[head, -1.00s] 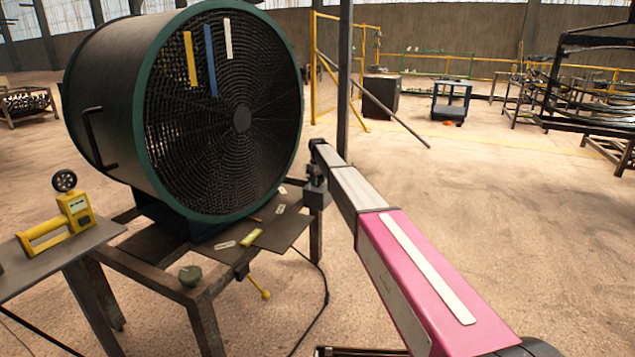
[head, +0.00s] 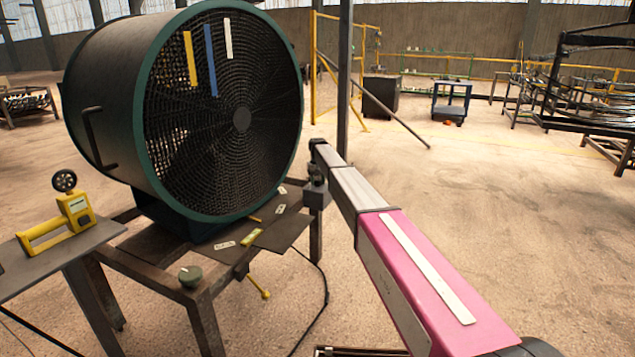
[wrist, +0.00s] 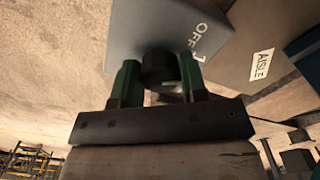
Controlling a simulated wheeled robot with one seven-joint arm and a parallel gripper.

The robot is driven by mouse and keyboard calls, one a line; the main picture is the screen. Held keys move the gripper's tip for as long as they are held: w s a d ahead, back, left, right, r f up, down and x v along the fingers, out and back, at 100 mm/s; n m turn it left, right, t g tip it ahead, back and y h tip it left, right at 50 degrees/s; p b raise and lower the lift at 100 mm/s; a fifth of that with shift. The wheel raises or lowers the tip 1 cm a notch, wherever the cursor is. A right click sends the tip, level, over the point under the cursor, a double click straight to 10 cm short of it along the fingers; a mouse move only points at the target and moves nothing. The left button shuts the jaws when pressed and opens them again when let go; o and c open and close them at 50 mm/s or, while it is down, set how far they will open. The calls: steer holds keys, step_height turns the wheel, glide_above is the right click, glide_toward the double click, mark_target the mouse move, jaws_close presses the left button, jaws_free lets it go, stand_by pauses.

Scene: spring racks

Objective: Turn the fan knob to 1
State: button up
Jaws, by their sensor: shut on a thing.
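The black fan knob (wrist: 158,68) sticks out of a grey control box (wrist: 175,25) in the wrist view. My gripper (wrist: 160,75) has its two green fingers on either side of the knob, shut on it. The markings "OFF" and "1" show on the box just right of the knob. The knob's pointer is not clear, so I cannot tell its setting. In the head view the grey box (head: 316,197) hangs at the right corner of the fan's table, with my gripper (head: 316,177) at it. The large green fan (head: 240,120) stands on the table, with yellow, blue and white strips on its grille.
A plate labelled "AISLE" (wrist: 262,64) is close on the right in the wrist view. A side table (head: 70,245) with a yellow meter (head: 72,215) stands left. A cable lies on the floor.

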mark_target(318, 180)
steer(key=shift+m, duration=0.5)
steer(key=o, duration=0.9)
step_height(318, 180, up, 11)
steer(key=shift+f, duration=0.1)
stand_by(0.3)
